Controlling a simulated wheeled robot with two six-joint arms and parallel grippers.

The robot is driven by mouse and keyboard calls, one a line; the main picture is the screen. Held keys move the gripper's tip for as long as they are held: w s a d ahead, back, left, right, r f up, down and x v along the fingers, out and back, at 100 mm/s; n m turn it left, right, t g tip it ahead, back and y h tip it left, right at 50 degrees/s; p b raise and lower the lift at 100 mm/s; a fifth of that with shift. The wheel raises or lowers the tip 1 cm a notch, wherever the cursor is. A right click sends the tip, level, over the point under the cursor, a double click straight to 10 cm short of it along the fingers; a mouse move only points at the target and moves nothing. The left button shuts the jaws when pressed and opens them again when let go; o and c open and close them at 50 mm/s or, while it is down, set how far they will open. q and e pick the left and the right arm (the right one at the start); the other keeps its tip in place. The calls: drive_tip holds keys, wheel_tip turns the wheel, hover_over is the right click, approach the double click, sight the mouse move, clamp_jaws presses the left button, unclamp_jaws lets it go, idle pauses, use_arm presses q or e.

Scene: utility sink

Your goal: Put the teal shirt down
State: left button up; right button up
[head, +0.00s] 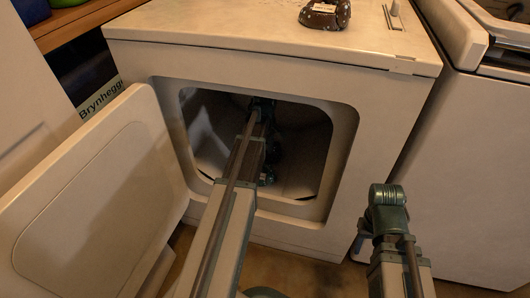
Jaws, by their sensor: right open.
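I cannot make out a teal shirt for certain. The opening of the white dryer (340,165) is dark, and any cloth inside cannot be told from the shadow. My left arm reaches through the open doorway into the drum. Its gripper (267,172) is deep inside, dark and mostly hidden, so its jaws cannot be read. My right gripper (364,232) is outside, in front of the dryer's right side. It is open, with nothing visible in it.
The dryer door (100,200) stands wide open at the left. A dark brown speckled object (325,14) rests on the dryer top. Another white machine (480,150) stands close at the right. A wooden shelf (80,22) is at the upper left. Some floor (300,270) shows below.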

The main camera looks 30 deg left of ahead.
use_arm(q)
wheel_tip(320, 180, up, 3)
drive_tip(key=shift+r+p, duration=0.15)
drive_tip(key=shift+p, duration=0.95)
use_arm(e)
wheel_tip(320, 180, up, 3)
drive_tip(key=shift+r, duration=0.1)
use_arm(q)
drive_tip(key=s+d+r+m+p, duration=0.2)
drive_tip(key=s+d+m, duration=0.5)
drive_tip(key=d, duration=0.3)
drive_tip(key=s+d+r+m+y+p, duration=0.1)
drive_tip(key=s+d+m, duration=0.5)
drive_tip(key=d, duration=0.5)
drive_tip(key=s+d+r+m+p, duration=0.2)
drive_tip(key=s+d+m, duration=0.5)
drive_tip(key=d, duration=0.3)
wheel_tip(320, 180, up, 37)
drive_tip(key=p, duration=3.7)
drive_tip(key=shift+w+n, duration=0.3)
drive_tip(key=shift+w, duration=0.05)
use_arm(e)
wheel_tip(320, 180, up, 42)
use_arm(q)
drive_tip(key=shift+r, duration=0.1)
